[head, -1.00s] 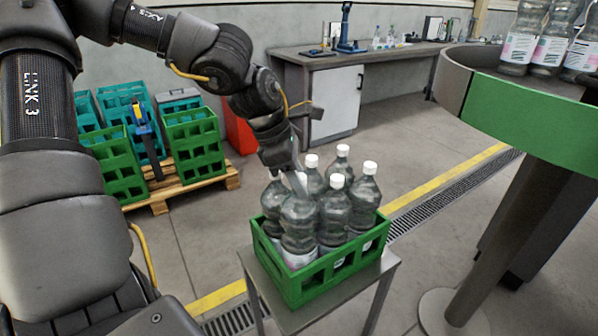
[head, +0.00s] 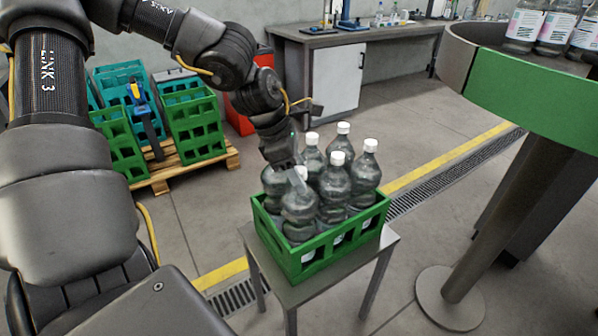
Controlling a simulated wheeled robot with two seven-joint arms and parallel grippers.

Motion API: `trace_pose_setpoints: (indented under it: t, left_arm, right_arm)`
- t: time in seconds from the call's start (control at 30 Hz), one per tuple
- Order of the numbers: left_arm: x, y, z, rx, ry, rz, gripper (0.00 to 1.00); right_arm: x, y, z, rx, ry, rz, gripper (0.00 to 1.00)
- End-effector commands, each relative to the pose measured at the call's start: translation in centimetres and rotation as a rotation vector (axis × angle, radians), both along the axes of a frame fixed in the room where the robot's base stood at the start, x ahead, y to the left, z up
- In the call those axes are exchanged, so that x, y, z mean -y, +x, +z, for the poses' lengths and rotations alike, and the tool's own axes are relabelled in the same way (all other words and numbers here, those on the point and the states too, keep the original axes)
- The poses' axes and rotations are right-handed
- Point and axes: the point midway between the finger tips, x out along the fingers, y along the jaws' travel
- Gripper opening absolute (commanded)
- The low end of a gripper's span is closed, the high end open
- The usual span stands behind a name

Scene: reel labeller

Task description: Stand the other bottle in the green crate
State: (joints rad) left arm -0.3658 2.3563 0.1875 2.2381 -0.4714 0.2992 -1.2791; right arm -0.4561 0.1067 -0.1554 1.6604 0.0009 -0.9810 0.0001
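The green crate (head: 275,243) stands on a small grey table and holds several clear bottles with white caps. My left gripper (head: 297,174) reaches down from the upper left and is shut on the neck of the front-left bottle (head: 299,211). That bottle is about upright, with its lower part inside the crate; its base is hidden, so I cannot tell whether it touches the crate floor. Other bottles stand close beside it, one of them (head: 335,187) to its right and one (head: 272,180) partly behind my gripper. My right gripper is not in view.
A round table (head: 520,92) with a green edge carries labelled bottles (head: 524,24) at the upper right. A grey bench (head: 345,42) stands at the back. Stacked crates (head: 192,125) sit on a pallet (head: 190,173) at the left.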

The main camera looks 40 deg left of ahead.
Motion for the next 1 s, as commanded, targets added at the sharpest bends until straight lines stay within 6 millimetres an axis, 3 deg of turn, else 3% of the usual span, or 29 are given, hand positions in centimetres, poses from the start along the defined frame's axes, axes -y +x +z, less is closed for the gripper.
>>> trace_pose_setpoints:
  t: [0.37, 0.8, 1.0]
  left_arm:
    - [-0.1, 0.0, 0.5, 0.002, 0.0, 0.001, 0.49]
    - [-2.6, -2.0, 8.3, 0.006, 0.0, 0.002, 0.49]
    - [-3.4, -2.7, 10.6, 0.002, 0.001, 0.0, 0.49]
  right_arm:
    - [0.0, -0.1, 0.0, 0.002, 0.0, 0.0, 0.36]
    - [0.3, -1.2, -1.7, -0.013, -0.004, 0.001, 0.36]
    - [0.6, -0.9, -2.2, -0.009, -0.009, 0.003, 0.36]
